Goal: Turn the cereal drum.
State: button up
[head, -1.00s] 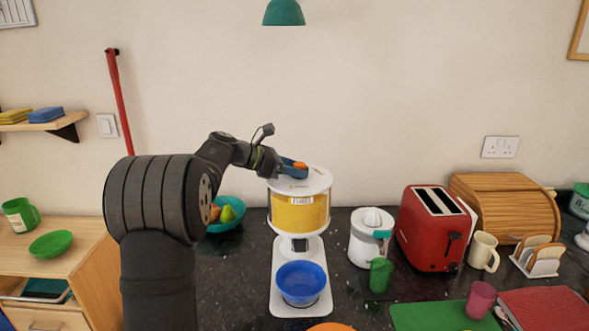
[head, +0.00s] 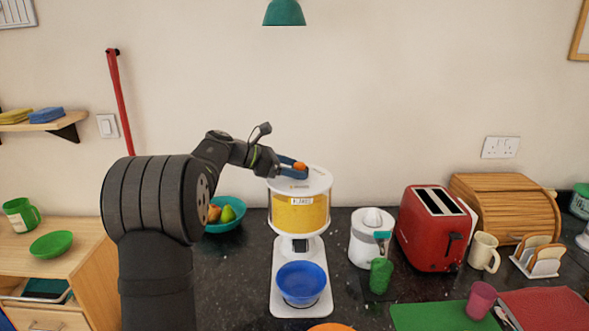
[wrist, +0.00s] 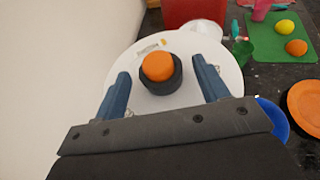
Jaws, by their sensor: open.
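The cereal drum (head: 300,218) is a clear cylinder of yellow cereal with a white lid, upright on a white stand (head: 284,262). A small white label with dark lettering faces the front. An orange knob (wrist: 158,66) on a dark round base sits on the white lid (wrist: 133,97) in the wrist view. My gripper (wrist: 162,72) is open, with one blue finger on each side of the knob and a visible gap on both sides. In the head view my gripper (head: 293,168) is over the lid and partly hides the knob.
A blue bowl (head: 301,283) stands under the drum on the stand. A white juicer (head: 367,249), a green cup (head: 381,277) and a red toaster (head: 433,232) stand to the right. A teal fruit bowl (head: 229,221) is behind my arm. The wall is close behind.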

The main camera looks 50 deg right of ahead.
jog(key=v, duration=1.6)
jog(key=shift+w+a, duration=0.2)
jog(key=shift+a, duration=0.05)
jog(key=x, duration=1.7)
jog(key=shift+s+d, duration=0.15)
jog(key=shift+d, duration=0.05)
